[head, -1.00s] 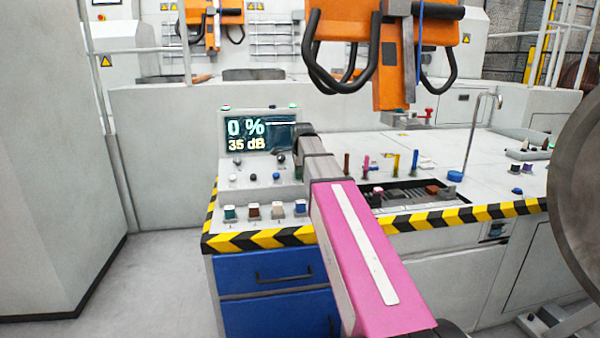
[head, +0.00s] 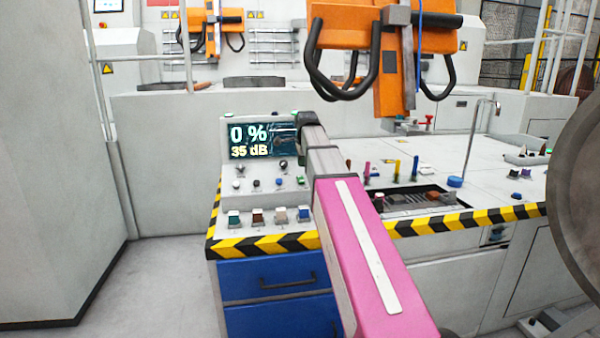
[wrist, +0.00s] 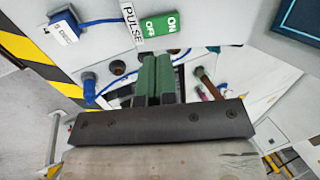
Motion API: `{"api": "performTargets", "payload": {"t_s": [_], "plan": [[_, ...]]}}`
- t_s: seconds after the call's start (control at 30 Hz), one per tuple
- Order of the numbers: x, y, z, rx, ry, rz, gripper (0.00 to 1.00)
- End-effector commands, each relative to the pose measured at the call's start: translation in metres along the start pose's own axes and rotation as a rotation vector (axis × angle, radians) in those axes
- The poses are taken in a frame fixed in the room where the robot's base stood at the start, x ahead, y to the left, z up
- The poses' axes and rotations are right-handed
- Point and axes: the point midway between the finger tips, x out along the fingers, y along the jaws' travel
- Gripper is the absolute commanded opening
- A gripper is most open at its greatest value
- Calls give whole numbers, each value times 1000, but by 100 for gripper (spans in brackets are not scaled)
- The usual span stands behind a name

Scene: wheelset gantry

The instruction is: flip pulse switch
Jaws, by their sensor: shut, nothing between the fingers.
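The pulse switch (wrist: 160,24) is a small green rocker with white OFF and ON marks. It sits beside a white PULSE label (wrist: 132,25) on the pale console panel, at the top middle of the wrist view. My gripper (wrist: 155,62) has its green fingers shut together with nothing between them. The fingertips are just below the switch in the wrist view. I cannot tell whether they touch it. In the head view my arm hides the fingers and the switch cannot be made out. The console display (head: 262,140) reads 0 % and 35 dB.
A blue plug-like part (wrist: 64,28) and a blue knob (wrist: 90,90) lie left of my fingers. A row of coloured switches, including a green one (head: 234,217), stands near the striped console edge (head: 262,245). An orange handling frame (head: 390,45) hangs above the console.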

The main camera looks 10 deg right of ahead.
Motion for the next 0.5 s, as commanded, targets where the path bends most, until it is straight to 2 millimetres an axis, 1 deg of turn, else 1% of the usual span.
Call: {"api": "performTargets", "payload": {"t_s": [0.03,0.1,0.23,0.4,0.5], "plan": [[-10,-1,0,1,1,-1,0],[-24,-2,0,1,1,-2,0],[-46,-4,0,0,1,-1,0],[-68,-6,0,1,1,0,0],[-76,-7,0,1,1,0,0]]}}
